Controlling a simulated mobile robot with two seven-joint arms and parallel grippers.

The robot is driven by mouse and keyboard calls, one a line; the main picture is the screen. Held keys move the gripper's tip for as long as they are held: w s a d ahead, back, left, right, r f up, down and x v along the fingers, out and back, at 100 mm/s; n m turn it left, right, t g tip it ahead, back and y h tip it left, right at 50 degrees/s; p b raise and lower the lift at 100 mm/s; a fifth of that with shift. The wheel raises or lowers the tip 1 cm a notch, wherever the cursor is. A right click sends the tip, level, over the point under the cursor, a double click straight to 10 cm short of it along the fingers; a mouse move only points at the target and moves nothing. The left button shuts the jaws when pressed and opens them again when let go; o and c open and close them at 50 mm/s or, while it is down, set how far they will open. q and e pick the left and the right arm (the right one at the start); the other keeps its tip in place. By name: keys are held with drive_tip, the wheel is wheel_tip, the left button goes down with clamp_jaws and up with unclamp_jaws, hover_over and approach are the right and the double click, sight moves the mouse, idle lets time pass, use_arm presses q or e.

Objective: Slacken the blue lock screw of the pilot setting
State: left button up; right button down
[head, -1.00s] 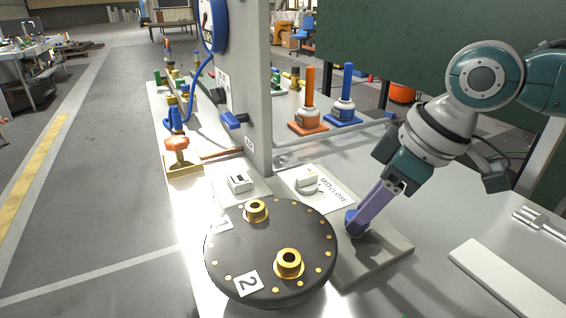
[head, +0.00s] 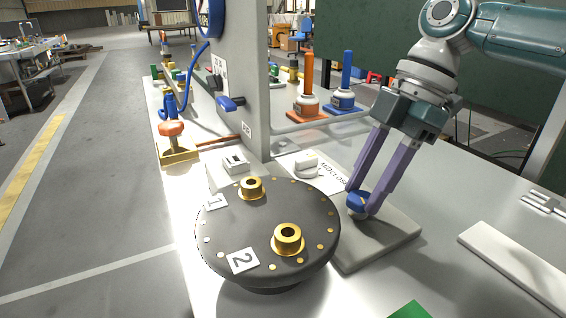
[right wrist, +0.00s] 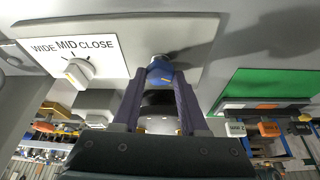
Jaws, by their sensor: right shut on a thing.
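The blue lock screw (head: 357,202) stands on a grey base plate (head: 385,238) to the right of the black round disc. My right gripper (head: 362,204) reaches down from the upper right, with its two purple fingers on either side of the screw, shut on it. In the right wrist view the blue screw (right wrist: 160,72) sits between the fingertips and carries a small orange mark. The white pilot setting knob (head: 306,166) is left of it, on a label reading WIDE, MID, CLOSE (right wrist: 82,48). My left gripper is not in view.
The black disc (head: 270,215) with brass bushings and tags 1 and 2 is close on the left of my right gripper. A grey upright panel (head: 255,80) stands behind it. Orange (head: 307,97) and blue (head: 344,97) handled tools stand farther back. A white bar (head: 520,262) lies right.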

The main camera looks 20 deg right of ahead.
drive_tip(key=shift+w+n+g+b, duration=0.15)
drive_tip(key=shift+n+g+b, duration=0.45)
drive_tip(key=shift+n+b, duration=0.7)
drive_tip(key=shift+n, duration=0.4)
drive_tip(key=shift+c, duration=2.2)
unclamp_jaws()
drive_tip(key=p+v, duration=0.1)
drive_tip(key=v, duration=0.8)
drive_tip(key=shift+r, duration=0.45)
drive_tip(key=shift+d, duration=0.1)
